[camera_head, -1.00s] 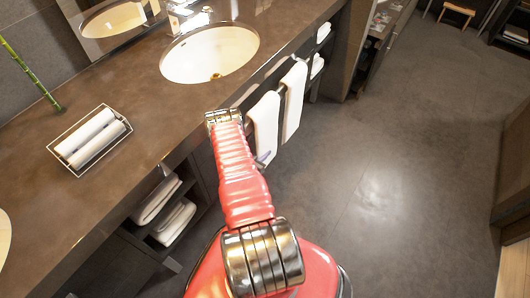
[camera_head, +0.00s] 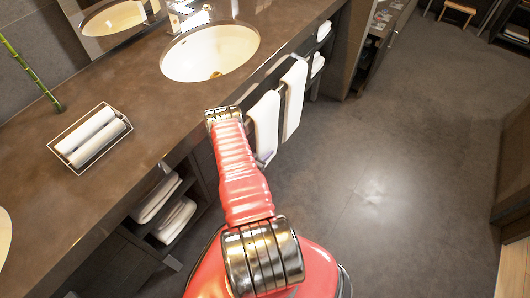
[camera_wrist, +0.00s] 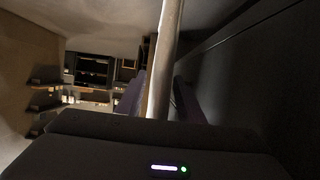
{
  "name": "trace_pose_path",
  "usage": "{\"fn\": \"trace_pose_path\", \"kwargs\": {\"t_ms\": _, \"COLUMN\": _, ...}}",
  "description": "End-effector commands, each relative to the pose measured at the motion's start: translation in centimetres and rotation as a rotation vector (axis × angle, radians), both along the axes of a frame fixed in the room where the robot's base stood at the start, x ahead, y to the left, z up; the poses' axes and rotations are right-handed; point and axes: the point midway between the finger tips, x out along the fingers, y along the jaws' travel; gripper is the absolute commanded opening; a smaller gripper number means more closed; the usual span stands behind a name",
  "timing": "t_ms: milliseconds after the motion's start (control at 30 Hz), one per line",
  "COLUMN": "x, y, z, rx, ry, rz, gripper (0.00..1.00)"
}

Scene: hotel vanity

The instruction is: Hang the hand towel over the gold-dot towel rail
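Two white towels hang side by side below the counter's front edge, a nearer one (camera_head: 265,124) and a farther one (camera_head: 294,98) in the head view. I cannot tell which is the task's hand towel. A rail (camera_head: 246,94) shows partly by the nearer towel; no gold dot is legible. My gripper is mostly hidden behind my red arm and the nearer towel in the head view. In the wrist view, my gripper (camera_wrist: 160,95) has dark purplish fingers on both sides of a pale, edge-on strip (camera_wrist: 169,40), which looks like towel. Whether they press on it is unclear.
A tray (camera_head: 130,128) with rolled white towels lies on the brown counter (camera_head: 140,80), near a sink (camera_head: 210,52). Folded towels (camera_head: 175,220) lie on a shelf below. The dark floor (camera_head: 390,170) to the right is clear. A wooden stool (camera_head: 458,11) stands far back.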

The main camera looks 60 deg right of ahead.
Motion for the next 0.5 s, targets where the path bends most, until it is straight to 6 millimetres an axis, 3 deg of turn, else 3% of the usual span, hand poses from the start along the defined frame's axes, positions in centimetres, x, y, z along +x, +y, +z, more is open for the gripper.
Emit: {"fn": "trace_pose_path", "kwargs": {"t_ms": 500, "x": 0.0, "y": 0.0, "z": 5.2, "rx": -0.001, "ry": -0.001, "rz": 0.001, "gripper": 0.34}}
